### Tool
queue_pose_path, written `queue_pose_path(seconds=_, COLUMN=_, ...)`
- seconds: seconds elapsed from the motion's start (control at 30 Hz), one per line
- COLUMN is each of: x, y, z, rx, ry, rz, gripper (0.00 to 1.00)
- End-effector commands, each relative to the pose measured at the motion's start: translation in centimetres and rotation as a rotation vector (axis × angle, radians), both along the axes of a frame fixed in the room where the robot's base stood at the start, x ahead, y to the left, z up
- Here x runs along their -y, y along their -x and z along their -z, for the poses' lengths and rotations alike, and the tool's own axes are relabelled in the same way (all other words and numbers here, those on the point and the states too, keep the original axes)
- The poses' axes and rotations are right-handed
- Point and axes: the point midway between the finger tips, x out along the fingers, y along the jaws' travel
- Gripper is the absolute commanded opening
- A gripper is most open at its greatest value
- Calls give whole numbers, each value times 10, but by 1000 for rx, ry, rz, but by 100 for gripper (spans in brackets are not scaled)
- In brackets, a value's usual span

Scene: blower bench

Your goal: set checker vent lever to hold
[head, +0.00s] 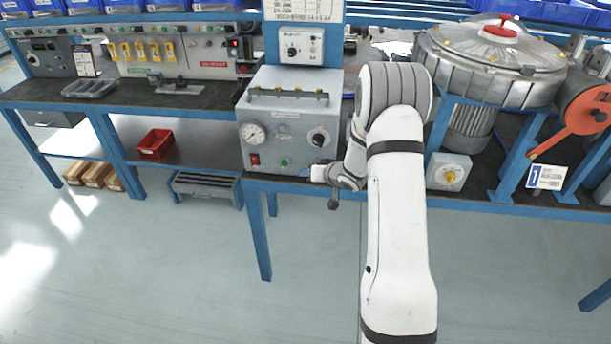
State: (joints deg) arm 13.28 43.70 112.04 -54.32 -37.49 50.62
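The checker looks to be the grey box (284,105) at the front edge of the bench, left of my arm. Its front carries a round gauge (254,134), a red switch (255,160), a green button (284,162) and a black knob (318,137). My gripper (326,188) is at the lower right corner of the box front, small and partly hidden by my own wrist. I cannot make out the vent lever for sure; it may be behind my gripper. I cannot tell whether my gripper touches anything or how far its fingers are apart.
A control unit (302,50) stands behind the box. Right of my arm are a small box with a yellow knob (449,172), a large metal blower housing (485,70) and an orange lever arm (575,125). A red bin (155,143) sits on the lower shelf. The floor in front is clear.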

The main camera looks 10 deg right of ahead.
Motion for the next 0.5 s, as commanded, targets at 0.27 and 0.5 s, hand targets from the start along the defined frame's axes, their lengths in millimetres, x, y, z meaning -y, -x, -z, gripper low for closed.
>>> queue_pose_path(seconds=0.27, x=9, y=15, z=-19, rx=12, ry=1, rz=1, gripper=51)
queue_pose_path(seconds=0.5, x=23, y=44, z=-40, rx=6, ry=1, rz=2, gripper=51)
